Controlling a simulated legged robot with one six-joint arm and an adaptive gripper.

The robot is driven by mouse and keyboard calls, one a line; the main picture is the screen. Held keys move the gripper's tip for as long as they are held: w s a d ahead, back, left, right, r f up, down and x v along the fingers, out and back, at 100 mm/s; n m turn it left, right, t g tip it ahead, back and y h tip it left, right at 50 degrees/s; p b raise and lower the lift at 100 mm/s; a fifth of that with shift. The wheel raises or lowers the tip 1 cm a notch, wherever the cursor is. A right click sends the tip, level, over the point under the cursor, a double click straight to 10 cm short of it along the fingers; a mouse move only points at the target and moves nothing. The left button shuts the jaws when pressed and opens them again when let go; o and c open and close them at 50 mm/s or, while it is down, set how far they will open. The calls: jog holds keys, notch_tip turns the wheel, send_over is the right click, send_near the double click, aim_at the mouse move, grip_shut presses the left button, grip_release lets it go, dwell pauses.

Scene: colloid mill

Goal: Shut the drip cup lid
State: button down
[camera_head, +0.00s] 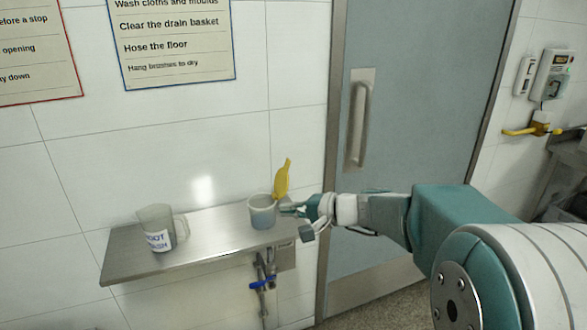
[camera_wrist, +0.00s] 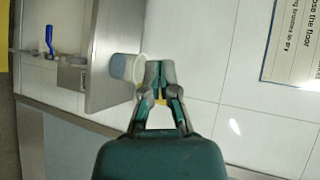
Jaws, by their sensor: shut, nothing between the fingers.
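The drip cup (camera_head: 263,214) is a small translucent grey cup at the right end of a steel wall shelf. Its yellow lid (camera_head: 282,179) stands up and open above the cup's right side. My gripper (camera_head: 291,209) is shut and empty, with its tips close to the cup's right side below the lid; I cannot tell if they touch. In the wrist view the cup (camera_wrist: 121,66) lies left of my gripper (camera_wrist: 154,68), which hides part of its rim. A little yellow shows between the fingers there, and most of the lid is hidden.
The steel shelf (camera_head: 200,247) also bears a grey jug (camera_head: 157,229) with a label at its left end. A blue-handled valve (camera_head: 262,283) hangs under the shelf. A grey door with a handle (camera_head: 358,120) stands behind my arm.

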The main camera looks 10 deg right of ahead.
aim_at(283, 178)
jog(key=w+d+f+m+t+h, duration=0.2)
jog(key=w+d+f+m+t, duration=0.15)
jog(key=w+d, duration=0.4)
jog(key=w+d+f+m+t+h, duration=0.2)
jog(key=w+d+m+t, duration=0.35)
jog(key=w, duration=0.25)
jog(key=w+a+r, duration=0.2)
jog(key=w+a, duration=0.5)
jog(key=w, duration=0.1)
jog(key=shift+r+g+y, duration=0.25)
jog(key=shift+g+y, duration=0.05)
jog(key=shift+r+n, duration=0.1)
jog(key=shift+n, duration=0.2)
jog(key=shift+s, duration=0.1)
